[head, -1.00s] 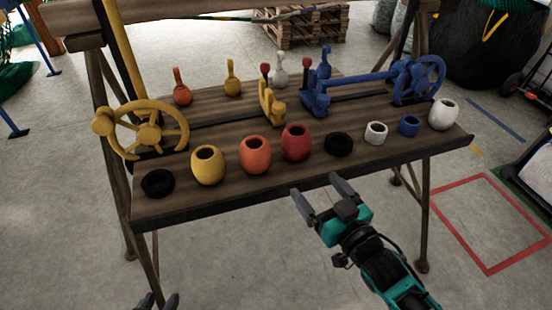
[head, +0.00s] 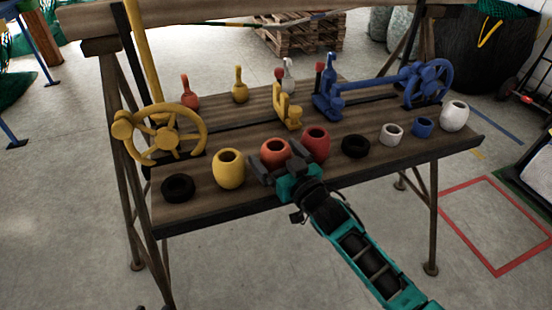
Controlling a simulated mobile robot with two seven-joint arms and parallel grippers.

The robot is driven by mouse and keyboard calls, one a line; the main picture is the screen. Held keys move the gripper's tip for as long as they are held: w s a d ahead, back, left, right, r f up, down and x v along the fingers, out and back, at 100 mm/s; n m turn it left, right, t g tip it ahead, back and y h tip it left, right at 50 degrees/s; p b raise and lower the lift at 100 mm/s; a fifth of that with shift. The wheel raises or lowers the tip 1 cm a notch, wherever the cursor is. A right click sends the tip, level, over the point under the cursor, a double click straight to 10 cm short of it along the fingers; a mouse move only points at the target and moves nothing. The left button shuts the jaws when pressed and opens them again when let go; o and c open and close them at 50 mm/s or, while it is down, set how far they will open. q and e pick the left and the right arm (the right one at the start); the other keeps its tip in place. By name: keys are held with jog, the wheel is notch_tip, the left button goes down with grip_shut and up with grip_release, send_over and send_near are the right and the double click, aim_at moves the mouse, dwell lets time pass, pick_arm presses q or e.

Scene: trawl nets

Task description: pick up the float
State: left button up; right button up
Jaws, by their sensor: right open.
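Several barrel-shaped floats with open tops stand along the front of the wooden bench. They are a yellow float (head: 229,168), an orange float (head: 274,149), a red float (head: 316,140) and, at the far right, a white float (head: 454,114). My right gripper (head: 272,165) is open at the front of the orange float, with its fingers low and pointing at it. The fingers and gripper body hide the lower part of the orange float. I cannot tell whether they touch it. My left gripper does not show.
Black rings (head: 178,188) and (head: 355,146) lie on the bench (head: 205,208), with a small white cup (head: 391,134) and a blue cup (head: 422,127). A yellow handwheel (head: 165,136) and a blue handwheel (head: 428,84) stand at the ends. Bottle-shaped pieces stand behind.

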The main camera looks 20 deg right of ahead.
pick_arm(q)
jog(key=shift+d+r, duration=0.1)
pick_arm(e)
jog(key=shift+w, duration=0.25)
jog(key=shift+c, duration=0.5)
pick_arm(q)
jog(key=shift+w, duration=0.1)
pick_arm(e)
jog(key=c, duration=0.9)
jog(key=shift+r, duration=0.6)
pick_arm(q)
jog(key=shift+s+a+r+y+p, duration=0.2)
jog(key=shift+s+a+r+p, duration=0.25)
jog(key=shift+p, duration=0.8)
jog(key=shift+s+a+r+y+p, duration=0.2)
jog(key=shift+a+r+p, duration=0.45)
jog(key=shift+p, duration=0.6)
pick_arm(e)
jog(key=shift+r, duration=9.45)
